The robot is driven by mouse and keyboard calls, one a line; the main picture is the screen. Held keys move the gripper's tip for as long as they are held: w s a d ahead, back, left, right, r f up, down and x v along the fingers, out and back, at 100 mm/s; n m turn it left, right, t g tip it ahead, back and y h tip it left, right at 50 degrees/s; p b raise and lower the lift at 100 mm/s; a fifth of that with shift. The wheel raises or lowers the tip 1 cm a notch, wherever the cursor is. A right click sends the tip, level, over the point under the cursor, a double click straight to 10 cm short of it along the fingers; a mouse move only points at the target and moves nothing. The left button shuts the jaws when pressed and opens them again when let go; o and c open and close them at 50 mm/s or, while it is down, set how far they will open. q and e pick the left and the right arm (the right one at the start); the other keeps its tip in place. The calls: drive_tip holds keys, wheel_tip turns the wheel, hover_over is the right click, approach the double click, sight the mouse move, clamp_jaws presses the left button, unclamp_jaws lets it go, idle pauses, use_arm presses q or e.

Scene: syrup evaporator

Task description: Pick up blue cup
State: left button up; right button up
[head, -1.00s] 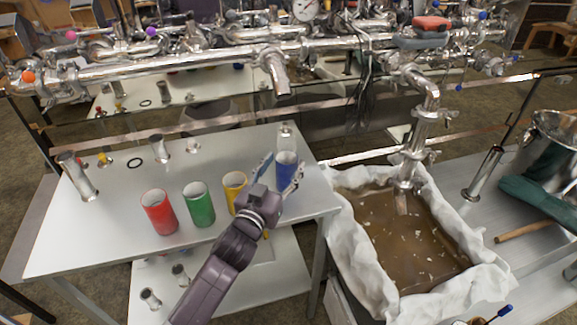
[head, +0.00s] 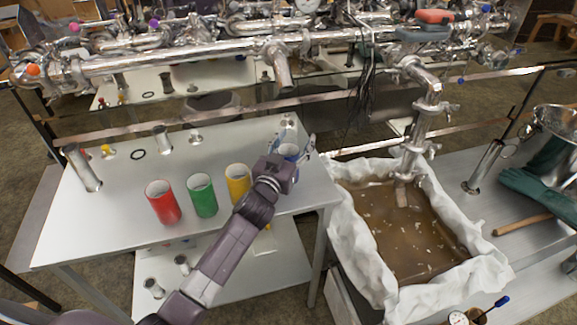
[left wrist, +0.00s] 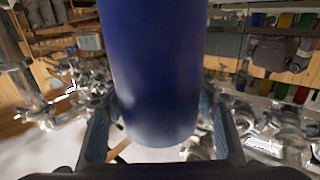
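The blue cup (head: 289,151) stands at the right end of the row of cups on the white table (head: 110,225). My left gripper (head: 292,147) is around it, one finger on each side, and hides its lower part in the head view. In the left wrist view the blue cup (left wrist: 155,75) fills the middle between the two spread fingers (left wrist: 160,118), with narrow gaps beside it. The left gripper looks open. My right gripper is in neither view.
Yellow (head: 238,183), green (head: 202,195) and red (head: 163,202) cups stand left of the blue one, the yellow close to my left arm. Steel pipes (head: 180,59) run behind the table. A cloth-lined basin (head: 345,245) of brown liquid is at right.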

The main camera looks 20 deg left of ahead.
use_arm(q)
clamp_jaws()
drive_tip(key=shift+r, duration=0.1)
idle(0.4)
